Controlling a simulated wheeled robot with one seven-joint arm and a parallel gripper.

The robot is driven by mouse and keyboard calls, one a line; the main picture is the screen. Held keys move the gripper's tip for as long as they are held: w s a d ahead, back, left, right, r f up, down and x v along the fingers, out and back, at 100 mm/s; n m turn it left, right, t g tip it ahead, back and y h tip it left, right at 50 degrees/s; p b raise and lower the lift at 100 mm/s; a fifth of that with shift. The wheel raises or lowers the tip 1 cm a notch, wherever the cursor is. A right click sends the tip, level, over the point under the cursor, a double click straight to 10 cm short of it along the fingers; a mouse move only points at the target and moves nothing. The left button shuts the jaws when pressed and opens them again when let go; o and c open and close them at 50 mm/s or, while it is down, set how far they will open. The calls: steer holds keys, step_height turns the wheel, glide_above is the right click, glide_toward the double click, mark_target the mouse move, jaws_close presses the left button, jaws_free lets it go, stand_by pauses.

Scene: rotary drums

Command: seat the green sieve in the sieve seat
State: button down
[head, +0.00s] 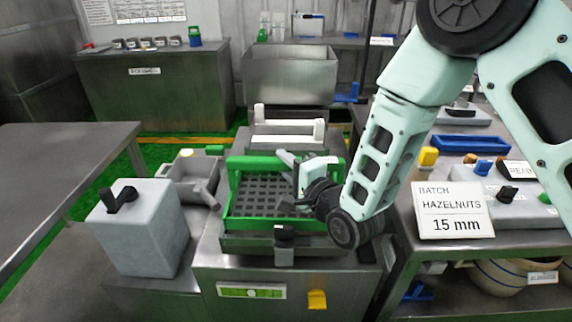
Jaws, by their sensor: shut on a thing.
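The green sieve (250,224) has a green frame, a dark square-holed mesh and a raised bar along its back. It is over the sieve seat on the steel machine, whose grey front edge (255,246) shows below the green rim. I cannot tell whether the sieve rests fully down or is slightly above the seat. My gripper (300,178) reaches in from the right, over the sieve's right part, and is shut on the sieve. The exact grip is hidden by the gripper and wrist, which also cover the sieve's right side.
A white-handled frame (285,135) lies behind the sieve. A grey latch (284,245) stands at the seat's front. A sign (453,210) reads "BATCH HAZELNUTS 15 mm".

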steer(key=shift+f+b, duration=1.75)
steer(key=shift+b, duration=0.05)
steer(key=c, duration=1.1)
jaws_free()
steer(key=shift+f, duration=0.1)
